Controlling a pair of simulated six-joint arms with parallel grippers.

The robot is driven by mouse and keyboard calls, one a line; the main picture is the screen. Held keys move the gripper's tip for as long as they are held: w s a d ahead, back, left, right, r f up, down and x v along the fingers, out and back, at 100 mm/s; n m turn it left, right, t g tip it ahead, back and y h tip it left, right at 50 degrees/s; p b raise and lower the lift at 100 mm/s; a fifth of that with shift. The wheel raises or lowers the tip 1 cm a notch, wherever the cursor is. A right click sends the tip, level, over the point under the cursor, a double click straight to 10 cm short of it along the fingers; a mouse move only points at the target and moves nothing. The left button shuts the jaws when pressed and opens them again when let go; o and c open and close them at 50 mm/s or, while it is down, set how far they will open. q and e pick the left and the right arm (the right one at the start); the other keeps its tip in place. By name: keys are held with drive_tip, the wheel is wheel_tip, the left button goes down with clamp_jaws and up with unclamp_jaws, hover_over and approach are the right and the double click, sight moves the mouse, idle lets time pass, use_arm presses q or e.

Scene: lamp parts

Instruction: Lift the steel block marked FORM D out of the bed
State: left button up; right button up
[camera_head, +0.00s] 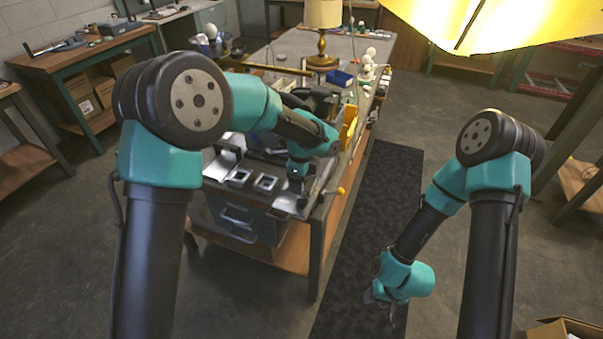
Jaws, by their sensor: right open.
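Two small square steel-coloured pieces with dark centres lie at the near end of the workbench: a left piece (240,178) and a right piece (266,183). No marking is legible, so I cannot tell whether either is the FORM D block or part of the bed. My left gripper (297,188) points down over the bench's near edge, just right of these pieces. Its fingers are too small and dark to read. My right gripper (381,303) is open and hangs low over the dark floor mat, away from the bench.
The workbench (345,45) carries a table lamp (322,30), a blue bin (341,78) and white bulbs (368,62) farther back. A yellow shade (480,22) fills the top right. A dark mat (385,190) lies along the bench's right side. A cardboard box (565,330) stands bottom right.

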use_arm(q)
drive_tip(key=s+r, duration=0.1)
drive_tip(key=s, duration=1)
drive_tip(key=shift+s, duration=0.35)
